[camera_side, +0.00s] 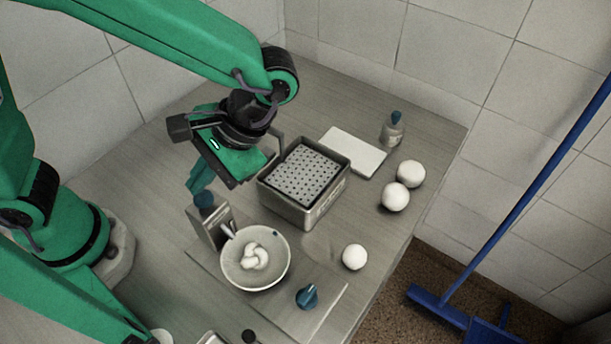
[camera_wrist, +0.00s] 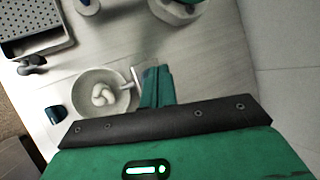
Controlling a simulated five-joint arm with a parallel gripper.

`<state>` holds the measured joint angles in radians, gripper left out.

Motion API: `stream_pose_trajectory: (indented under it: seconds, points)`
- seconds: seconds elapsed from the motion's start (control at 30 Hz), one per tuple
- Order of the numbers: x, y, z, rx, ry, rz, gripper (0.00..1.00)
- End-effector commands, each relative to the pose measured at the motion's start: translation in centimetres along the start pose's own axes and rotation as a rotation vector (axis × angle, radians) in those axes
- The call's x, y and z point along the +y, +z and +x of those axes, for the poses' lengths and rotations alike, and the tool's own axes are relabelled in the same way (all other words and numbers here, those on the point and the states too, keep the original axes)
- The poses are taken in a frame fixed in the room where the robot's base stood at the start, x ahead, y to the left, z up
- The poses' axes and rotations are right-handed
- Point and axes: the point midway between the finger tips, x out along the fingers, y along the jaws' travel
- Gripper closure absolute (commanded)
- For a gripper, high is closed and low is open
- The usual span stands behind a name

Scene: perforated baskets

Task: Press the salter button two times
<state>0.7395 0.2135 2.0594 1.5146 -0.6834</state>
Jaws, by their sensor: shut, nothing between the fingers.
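A small upright metal box (camera_side: 211,226) with a dark teal knob (camera_side: 204,200) on top stands beside the bowl and appears to be the salter with its button. My gripper (camera_side: 194,188) points down with shut, empty teal fingers close above the knob. I cannot tell whether they touch it. In the wrist view my gripper (camera_wrist: 157,70) hides most of the box, and only a pale metal edge (camera_wrist: 135,78) shows next to the bowl. The white bowl (camera_side: 230,275) holds a pale knotted lump (camera_side: 254,257); the bowl also shows in the wrist view (camera_wrist: 84,83).
A metal basket (camera_side: 290,208) with a perforated tray insert stands behind the bowl. A blue broom (camera_side: 440,308) leans beyond the table edge.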

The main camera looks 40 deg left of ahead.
Motion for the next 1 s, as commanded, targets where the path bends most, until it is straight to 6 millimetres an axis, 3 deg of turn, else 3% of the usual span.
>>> stream_pose_trajectory:
  seconds: [1.0]
  points:
    - [0.15,-0.54,0.69,-0.003,0.004,0.000,1.00]
